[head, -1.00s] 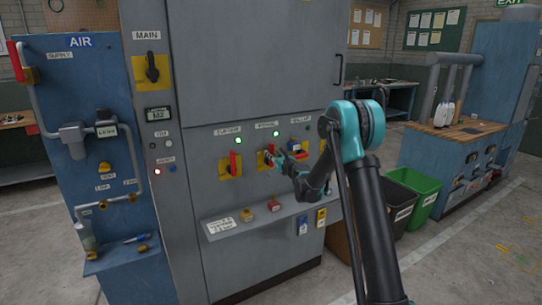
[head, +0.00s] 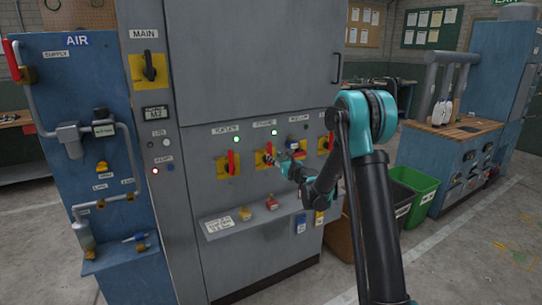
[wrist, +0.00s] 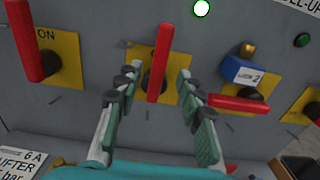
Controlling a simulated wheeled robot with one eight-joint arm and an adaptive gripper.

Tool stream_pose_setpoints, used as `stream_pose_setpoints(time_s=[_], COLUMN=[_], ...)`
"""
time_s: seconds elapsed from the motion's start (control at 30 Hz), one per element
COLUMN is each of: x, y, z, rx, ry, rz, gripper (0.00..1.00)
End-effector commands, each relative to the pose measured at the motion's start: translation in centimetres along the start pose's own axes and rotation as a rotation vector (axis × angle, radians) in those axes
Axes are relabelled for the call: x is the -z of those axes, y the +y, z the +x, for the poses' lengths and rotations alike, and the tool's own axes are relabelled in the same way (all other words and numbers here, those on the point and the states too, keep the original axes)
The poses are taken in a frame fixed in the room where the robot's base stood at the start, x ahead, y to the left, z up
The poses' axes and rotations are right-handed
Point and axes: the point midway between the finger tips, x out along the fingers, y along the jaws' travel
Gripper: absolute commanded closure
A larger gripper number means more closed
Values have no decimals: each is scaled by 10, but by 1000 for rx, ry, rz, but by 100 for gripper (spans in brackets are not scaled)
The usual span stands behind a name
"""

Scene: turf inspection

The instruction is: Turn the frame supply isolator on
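In the wrist view a red isolator handle (wrist: 160,62) stands upright on a yellow plate, with a lit green lamp (wrist: 201,8) above right. My gripper (wrist: 155,92) is open, its fingers on either side of this handle and apart from it. In the head view this is the second isolator (head: 269,149) from the left; its label is too blurred to read surely. The left isolator (wrist: 24,40) is also upright, by an "ON" mark. The isolator to the right has a horizontal red handle (wrist: 238,104), with a blue block marked 2 (wrist: 243,72) above it.
A dark green lamp (wrist: 302,40) is above the right isolator. A shelf (head: 225,237) below the isolators carries a yellow and a red item. Left is a blue air panel (head: 60,140) with pipes; right are a green bin (head: 421,190) and a blue bench.

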Motion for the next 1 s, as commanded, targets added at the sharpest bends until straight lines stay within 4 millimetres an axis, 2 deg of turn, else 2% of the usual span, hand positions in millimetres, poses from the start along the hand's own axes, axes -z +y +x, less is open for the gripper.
stream_pose_setpoints(time_s=[0.1,0.3,0.47,0.83,0.93,1.0], x=[0,0,0,-1,-5,-8], y=[0,-1,0,1,7,14], z=[-24,-51,-59,-62,-74,-88], rx=[0,1,0,-4,-24,-51], ry=[0,0,0,4,26,55], rz=[0,0,0,-19,-118,-246], gripper=[62,62,62,62,62,62])
